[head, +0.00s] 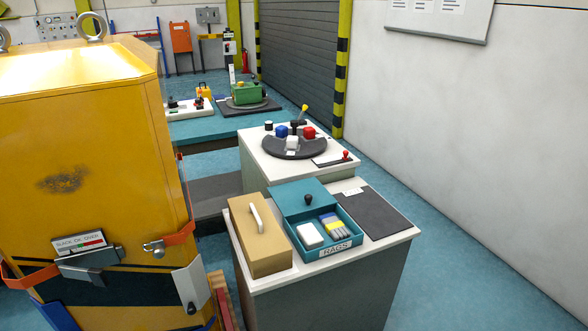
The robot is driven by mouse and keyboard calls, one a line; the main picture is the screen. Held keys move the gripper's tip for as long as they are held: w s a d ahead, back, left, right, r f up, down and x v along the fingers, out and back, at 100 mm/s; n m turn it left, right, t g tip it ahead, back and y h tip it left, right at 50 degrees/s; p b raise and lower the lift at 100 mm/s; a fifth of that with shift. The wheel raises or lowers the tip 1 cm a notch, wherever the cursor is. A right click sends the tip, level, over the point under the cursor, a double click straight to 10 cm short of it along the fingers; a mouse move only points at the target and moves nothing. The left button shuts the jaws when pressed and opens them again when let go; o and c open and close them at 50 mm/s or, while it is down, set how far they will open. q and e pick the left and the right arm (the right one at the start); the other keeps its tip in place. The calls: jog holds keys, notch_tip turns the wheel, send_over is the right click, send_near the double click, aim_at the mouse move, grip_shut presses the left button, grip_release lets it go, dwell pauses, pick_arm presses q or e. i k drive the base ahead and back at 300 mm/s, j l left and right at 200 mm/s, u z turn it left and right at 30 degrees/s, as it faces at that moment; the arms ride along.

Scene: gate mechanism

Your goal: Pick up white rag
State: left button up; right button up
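A white rag (310,234), a small folded pad, lies in the left part of an open teal tray (353,252) labelled RAGS on the near cabinet. Beside it in the tray lies a folded grey, blue and yellow item (333,225). A teal lid (300,196) with a black knob covers the back of the tray; whatever is under it is hidden. Neither of my grippers shows in the head view.
A tan box (262,243) with a white handle stands left of the tray. A dark mat (372,212) lies to its right. A large yellow machine (90,150) fills the left side. Behind is a cabinet with a round dark holder (295,152) of coloured pieces.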

aim_at(310, 236)
jog(key=i+j, duration=0.15)
jog(key=j, duration=0.15)
jog(key=i+j+z, duration=0.1)
jog(key=j, duration=0.25)
jog(key=i+j, duration=0.2)
jog(key=i+j+z, duration=0.1)
jog(key=j, duration=0.35)
